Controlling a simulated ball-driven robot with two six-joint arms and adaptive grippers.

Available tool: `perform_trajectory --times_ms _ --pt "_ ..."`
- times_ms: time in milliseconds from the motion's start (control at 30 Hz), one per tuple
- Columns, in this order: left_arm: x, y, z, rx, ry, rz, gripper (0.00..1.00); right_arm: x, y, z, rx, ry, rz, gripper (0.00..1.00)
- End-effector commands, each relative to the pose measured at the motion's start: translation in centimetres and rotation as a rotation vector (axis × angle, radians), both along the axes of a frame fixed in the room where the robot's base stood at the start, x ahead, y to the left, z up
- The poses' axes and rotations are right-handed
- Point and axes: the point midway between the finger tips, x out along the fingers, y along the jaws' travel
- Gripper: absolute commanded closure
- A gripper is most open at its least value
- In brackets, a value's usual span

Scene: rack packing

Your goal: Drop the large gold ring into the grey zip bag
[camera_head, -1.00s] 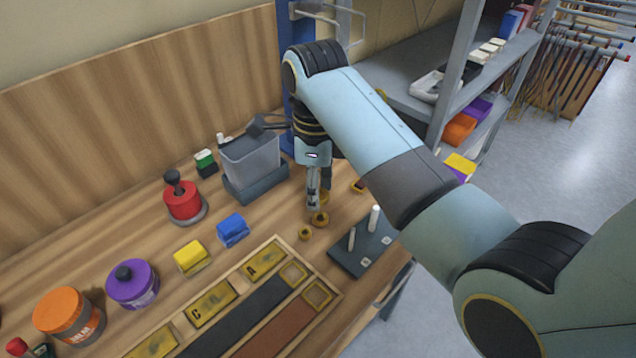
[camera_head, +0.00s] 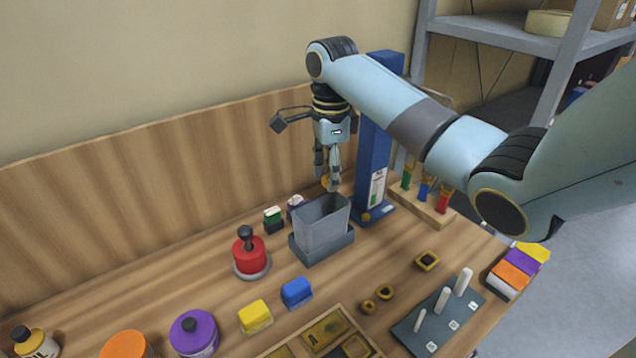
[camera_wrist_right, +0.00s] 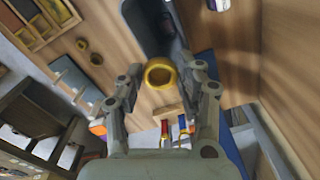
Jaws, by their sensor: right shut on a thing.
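The grey zip bag (camera_head: 322,235) stands open-topped and upright in a dark grey holder (camera_head: 318,256) on the bench. My right gripper (camera_head: 329,186) points down above the bag's mouth and is shut on the large gold ring (camera_head: 324,181). The ring is mostly hidden by the fingers in the head view. In the right wrist view, the ring (camera_wrist_right: 160,87) shows between the fingertips of the right gripper (camera_wrist_right: 162,76), in front of the grey bag (camera_wrist_right: 135,22). My left gripper is not in view.
A blue post (camera_head: 374,150) stands close right of the bag. A red knobbed pot (camera_head: 249,258) is at its left, with a blue block (camera_head: 297,292) in front. Two smaller gold rings (camera_head: 386,292) lie near the peg board (camera_head: 437,320). Bench between them and the bag is clear.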

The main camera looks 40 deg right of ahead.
Motion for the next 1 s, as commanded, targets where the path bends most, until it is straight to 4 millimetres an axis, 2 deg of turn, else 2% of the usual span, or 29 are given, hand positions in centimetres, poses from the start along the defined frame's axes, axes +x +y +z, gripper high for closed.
perform_trajectory --times_ms 400,800,833,1000 --pt "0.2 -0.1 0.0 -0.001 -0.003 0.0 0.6 0.0 0.1 -4.7 0.001 0.0 0.0 0.89" --pt "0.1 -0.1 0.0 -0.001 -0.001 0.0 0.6 0.0 0.1 -5.4 0.0 -0.001 0.001 0.89" --pt "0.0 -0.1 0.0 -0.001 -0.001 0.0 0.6 0.0 0.1 -5.4 0.0 -0.001 0.001 0.61" --pt "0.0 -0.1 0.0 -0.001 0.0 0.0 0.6 0.0 0.1 -5.4 0.0 -0.001 0.001 0.39"
